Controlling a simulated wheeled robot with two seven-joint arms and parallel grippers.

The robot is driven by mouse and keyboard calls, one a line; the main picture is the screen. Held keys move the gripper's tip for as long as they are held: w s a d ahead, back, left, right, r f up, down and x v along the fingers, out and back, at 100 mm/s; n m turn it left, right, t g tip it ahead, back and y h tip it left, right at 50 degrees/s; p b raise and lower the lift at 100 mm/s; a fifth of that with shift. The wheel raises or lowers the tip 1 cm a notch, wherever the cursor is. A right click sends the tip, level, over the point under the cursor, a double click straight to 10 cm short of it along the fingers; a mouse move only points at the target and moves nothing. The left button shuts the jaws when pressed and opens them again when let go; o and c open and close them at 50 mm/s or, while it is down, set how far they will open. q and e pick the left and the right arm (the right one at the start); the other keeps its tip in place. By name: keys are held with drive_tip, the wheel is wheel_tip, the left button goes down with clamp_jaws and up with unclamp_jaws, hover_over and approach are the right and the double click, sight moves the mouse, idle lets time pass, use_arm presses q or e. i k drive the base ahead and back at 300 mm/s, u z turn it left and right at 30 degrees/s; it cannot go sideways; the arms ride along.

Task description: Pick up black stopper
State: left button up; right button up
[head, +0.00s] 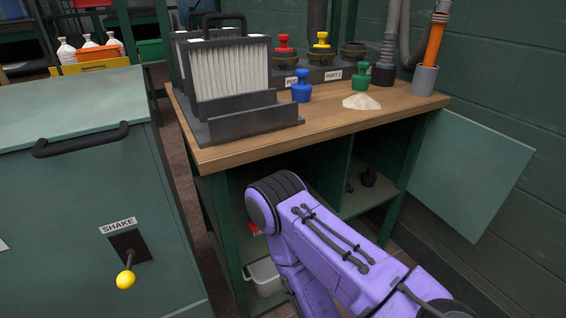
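A small dark object (368,178), which looks like the black stopper, sits inside the open cabinet under the workbench. It is in shadow, and a second smaller dark bit (350,187) lies to its left. My purple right arm comes in from the lower right. It bends at a dark joint in front of the cabinet and runs down out of the picture. My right gripper does not show. My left arm and gripper do not show either.
The wooden workbench (330,122) holds filter panels (230,72), a blue stopper (301,88), a green stopper (360,78), and a powder pile (361,102). The cabinet door (470,175) stands open at right. A green SHAKE cabinet (80,200) stands at left.

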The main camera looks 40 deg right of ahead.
sight(369, 178)
drive_tip(key=u, duration=0.9)
drive_tip(key=k, duration=1.2)
drive_tip(key=z, duration=1.55)
drive_tip(key=i, duration=0.3)
drive_tip(key=u, duration=0.05)
